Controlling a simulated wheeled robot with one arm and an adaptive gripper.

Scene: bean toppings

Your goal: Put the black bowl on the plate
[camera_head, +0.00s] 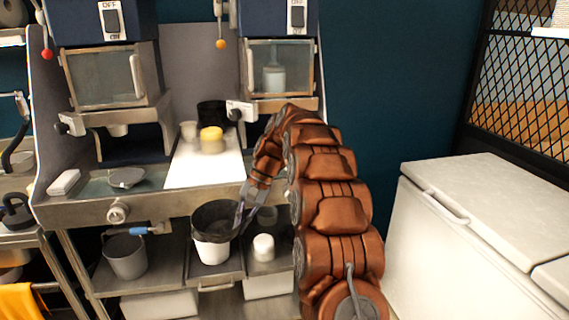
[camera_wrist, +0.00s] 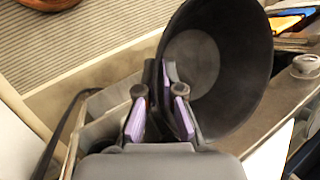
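The black bowl (camera_head: 214,218) hangs in front of the counter's front edge, above a white container on the lower shelf. My gripper (camera_head: 242,215) is at the bowl's right side, with its fingers at the rim. In the wrist view the bowl (camera_wrist: 212,75) is large and tilted. My gripper (camera_wrist: 160,90), with purple finger pads, is shut on its near wall. A small grey dish (camera_head: 127,178), possibly the plate, lies on the counter at left. Another dark round vessel (camera_head: 212,112) stands at the back of the counter.
A white board (camera_head: 200,171) lies mid-counter with a yellow-topped cup (camera_head: 211,141) on it. A white block (camera_head: 64,182) lies at the counter's left. A grey bucket (camera_head: 126,257) and a white jar (camera_head: 263,247) stand below. A white chest (camera_head: 470,220) is at right.

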